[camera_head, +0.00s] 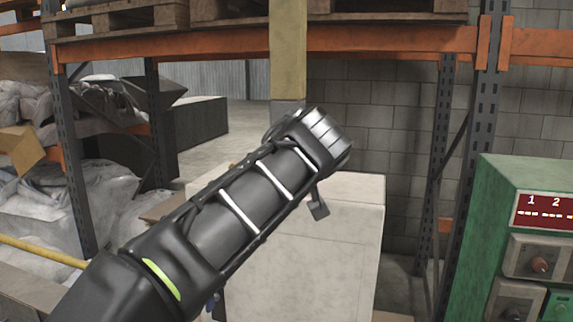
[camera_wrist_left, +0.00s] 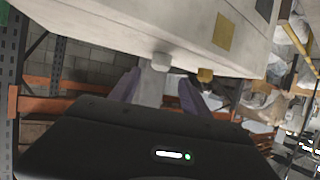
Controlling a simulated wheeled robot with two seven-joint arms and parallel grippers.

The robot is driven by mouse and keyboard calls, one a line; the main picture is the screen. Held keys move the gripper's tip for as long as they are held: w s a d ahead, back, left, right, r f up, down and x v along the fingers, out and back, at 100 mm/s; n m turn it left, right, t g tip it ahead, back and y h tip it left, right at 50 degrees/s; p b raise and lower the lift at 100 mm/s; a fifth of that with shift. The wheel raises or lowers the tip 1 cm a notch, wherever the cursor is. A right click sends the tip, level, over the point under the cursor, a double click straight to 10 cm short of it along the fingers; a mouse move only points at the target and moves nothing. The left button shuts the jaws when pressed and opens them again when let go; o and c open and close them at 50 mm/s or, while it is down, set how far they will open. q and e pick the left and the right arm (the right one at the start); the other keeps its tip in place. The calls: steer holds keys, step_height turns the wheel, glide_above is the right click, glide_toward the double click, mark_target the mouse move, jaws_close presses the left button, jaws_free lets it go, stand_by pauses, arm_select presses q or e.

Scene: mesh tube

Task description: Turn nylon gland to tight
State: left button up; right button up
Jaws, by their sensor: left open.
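A pale grey-white gland (camera_wrist_left: 162,62), which looks like the nylon one, sits on the edge of a white cabinet in the left wrist view. A brass-coloured gland (camera_wrist_left: 205,74) sits beside it to the right. My left gripper (camera_wrist_left: 161,75) is open, its two purple-grey fingers spread on either side of the pale gland in the picture. I cannot tell how far the fingers are from it. In the head view the white cabinet (camera_head: 345,240) stands behind my left arm, which hides the glands and most of the gripper. My right gripper is not in view.
A green control box (camera_head: 505,170) with a red display and knobs stands at the right. Orange shelf racking (camera_head: 400,40) with pallets spans the back. Wrapped sacks (camera_head: 100,195) and a yellow pipe (camera_head: 45,252) are at the left.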

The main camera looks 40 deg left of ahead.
arm_select(q)
steer(key=shift+s+d+r, duration=0.15)
steer(key=shift+s+d, duration=0.1)
steer(key=shift+s, duration=0.05)
steer(key=p+x, duration=0.2)
steer(key=x, duration=0.6)
steer(key=shift+a, duration=0.1)
steer(key=shift+c, duration=0.4)
jaws_close()
